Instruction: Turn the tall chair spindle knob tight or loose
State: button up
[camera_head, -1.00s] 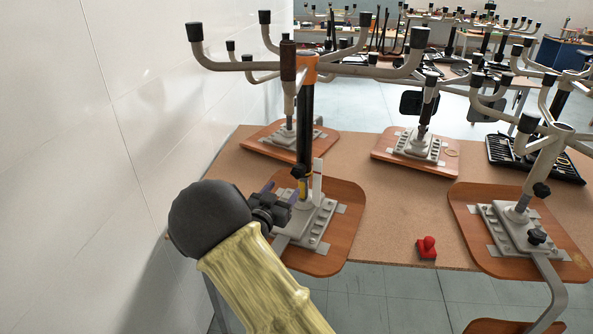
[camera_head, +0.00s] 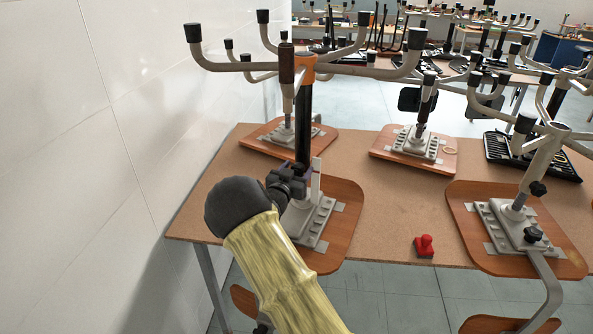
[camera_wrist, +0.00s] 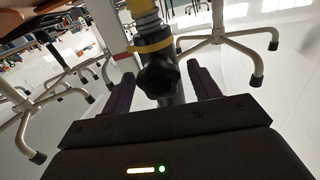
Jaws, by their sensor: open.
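The tall chair (camera_head: 305,105) stands upside down on the table, with its seat down, a dark spindle rising from it and its legs spread at the top. In the wrist view its black lobed knob (camera_wrist: 158,78) sits on the spindle below a yellow band. My gripper (camera_wrist: 162,90) is open, with one dark purple finger on each side of the knob. I cannot tell whether the fingers touch it. In the head view my gripper (camera_head: 298,180) is at the lower spindle and hides the knob there.
The table (camera_head: 385,215) also bears other upturned chairs at the back (camera_head: 418,140) and right (camera_head: 520,220). A small red object (camera_head: 424,246) lies near the front edge. A black tool tray (camera_head: 530,155) lies back right. A white wall (camera_head: 80,150) borders the left.

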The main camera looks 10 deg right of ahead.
jog(key=c, duration=1)
jog(key=shift+f+m+b, duration=0.15)
jog(key=shift+m+b, duration=0.15)
jog(key=shift+b, duration=0.3)
jog(key=shift+m+b, duration=0.5)
jog(key=o, duration=1)
jog(key=b+v, duration=0.1)
jog(key=v, duration=1.6)
jog(key=shift+s+b, duration=0.25)
jog(key=shift+b, duration=0.05)
jog(key=shift+a, duration=0.1)
